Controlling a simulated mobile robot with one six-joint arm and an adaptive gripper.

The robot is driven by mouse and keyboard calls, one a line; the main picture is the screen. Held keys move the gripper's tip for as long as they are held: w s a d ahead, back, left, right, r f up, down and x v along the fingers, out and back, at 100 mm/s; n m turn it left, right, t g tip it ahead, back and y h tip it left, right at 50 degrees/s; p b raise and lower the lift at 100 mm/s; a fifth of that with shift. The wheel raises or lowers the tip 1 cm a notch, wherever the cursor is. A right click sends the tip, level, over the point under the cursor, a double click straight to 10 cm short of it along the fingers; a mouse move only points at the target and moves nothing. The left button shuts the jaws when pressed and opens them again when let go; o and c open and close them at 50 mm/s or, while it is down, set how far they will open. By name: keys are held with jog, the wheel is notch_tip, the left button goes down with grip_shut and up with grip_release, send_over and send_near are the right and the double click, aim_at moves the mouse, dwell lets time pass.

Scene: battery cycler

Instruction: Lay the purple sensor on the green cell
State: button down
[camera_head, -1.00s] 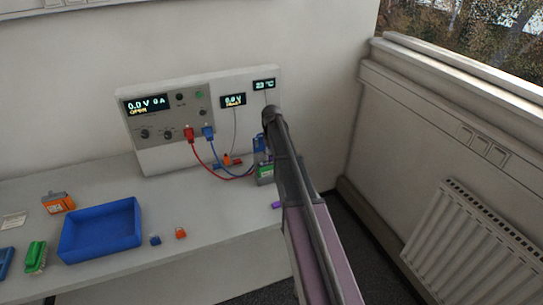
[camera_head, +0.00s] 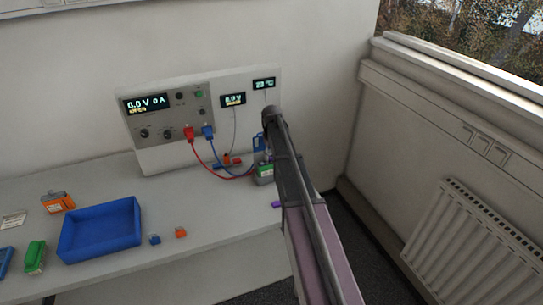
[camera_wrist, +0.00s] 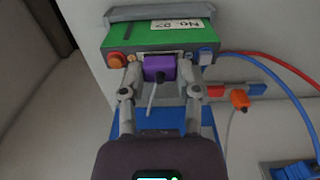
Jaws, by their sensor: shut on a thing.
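The purple sensor (camera_wrist: 160,68) is between the fingertips of my gripper (camera_wrist: 160,78), which is shut on it; a thin grey lead hangs from it. In the wrist view the sensor is at the near edge of the green cell (camera_wrist: 145,34), in line with the middle of its side. I cannot tell whether they touch. The cell has a white label, an orange terminal at the left and a blue one at the right. In the head view the green cell (camera_head: 264,174) stands on the bench, partly behind my arm, which hides most of my gripper.
Red and blue leads (camera_head: 212,160) run from the cycler (camera_head: 170,120) to clips beside the cell. An orange piece (camera_wrist: 239,100) lies near the clips. A blue tray (camera_head: 100,250) and small blocks are at the left. A small purple piece (camera_head: 277,205) shows near the right bench edge.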

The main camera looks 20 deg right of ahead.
jog(key=shift+f+b, duration=0.4)
dwell(0.5)
jog(key=shift+c, duration=1.3)
grip_release()
jog(key=shift+r, duration=0.1)
notch_tip(320, 180, up, 7)
jog(key=p, duration=0.7)
jog(key=shift+n, duration=0.5)
jog(key=s+a+f+b, duration=0.4)
jog(key=s+a, duration=0.2)
jog(key=s+a+f+b, duration=0.4)
jog(key=s+a, duration=0.1)
jog(key=s, duration=0.1)
jog(key=s+a+f+b, duration=0.4)
jog(key=s+a, duration=0.2)
jog(key=s, duration=0.1)
jog(key=shift+a, duration=0.3)
